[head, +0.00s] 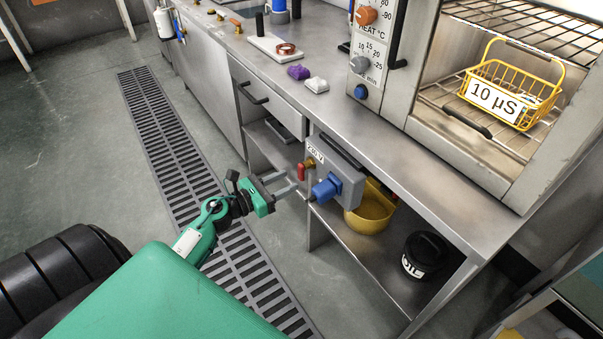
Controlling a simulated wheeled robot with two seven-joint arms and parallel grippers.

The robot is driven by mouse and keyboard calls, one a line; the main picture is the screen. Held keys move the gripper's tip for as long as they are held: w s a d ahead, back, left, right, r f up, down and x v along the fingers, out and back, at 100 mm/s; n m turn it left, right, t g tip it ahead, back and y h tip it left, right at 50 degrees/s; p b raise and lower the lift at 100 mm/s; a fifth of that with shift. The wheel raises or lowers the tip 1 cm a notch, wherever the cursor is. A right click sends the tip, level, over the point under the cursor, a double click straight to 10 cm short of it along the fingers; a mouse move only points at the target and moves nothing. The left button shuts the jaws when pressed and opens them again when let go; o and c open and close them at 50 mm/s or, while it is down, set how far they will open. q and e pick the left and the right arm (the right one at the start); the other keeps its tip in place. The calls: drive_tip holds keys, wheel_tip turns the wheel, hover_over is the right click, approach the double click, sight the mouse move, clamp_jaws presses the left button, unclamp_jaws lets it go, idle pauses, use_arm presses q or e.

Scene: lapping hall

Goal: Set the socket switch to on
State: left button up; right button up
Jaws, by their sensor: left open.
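The socket (343,180) is a grey box fixed at the front of the bench, below the worktop, with a "230 V" label (315,152) above its left side. A blue round plug or cover (325,188) sticks out of its front. A small red lever (301,171) with a brass part shows at its left; I cannot tell whether this is the switch or which position it is in. My left gripper (291,182), on a green arm, is open and empty just left of the blue part, its fingers pointing toward the socket. My right gripper is out of view.
A yellow bowl (369,214) and a black "OIL" container (425,255) stand on the lower shelf. An open oven holds a yellow basket (513,86) on the worktop (400,150). A drawer handle (254,93) juts out further left. The floor by the grating (165,140) is clear.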

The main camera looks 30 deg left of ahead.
sight(299, 175)
use_arm(q)
drive_tip(key=shift+x, duration=3)
clamp_jaws()
